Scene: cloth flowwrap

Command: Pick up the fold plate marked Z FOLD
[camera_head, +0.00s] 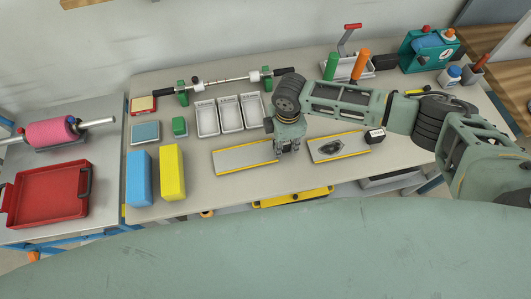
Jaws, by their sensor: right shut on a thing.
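Two flat grey fold plates with yellow edges lie on the grey worktable. The left fold plate (245,157) is plain on top. The right fold plate (325,150) carries a dark oval piece and has a dark block with a white label (375,135) at its right end. I cannot read Z FOLD on either plate. My right gripper (288,150) points down at the right end of the left plate and is shut on that end, which it hides. I cannot tell whether the plate is lifted. My left gripper is not in view.
Behind the gripper stand white trays (229,114) and a roller bar (225,80). A blue block (138,178) and a yellow block (172,172) stand at left. Green and orange handles (361,65) rise behind my right arm. A red tray (48,192) is on the side table.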

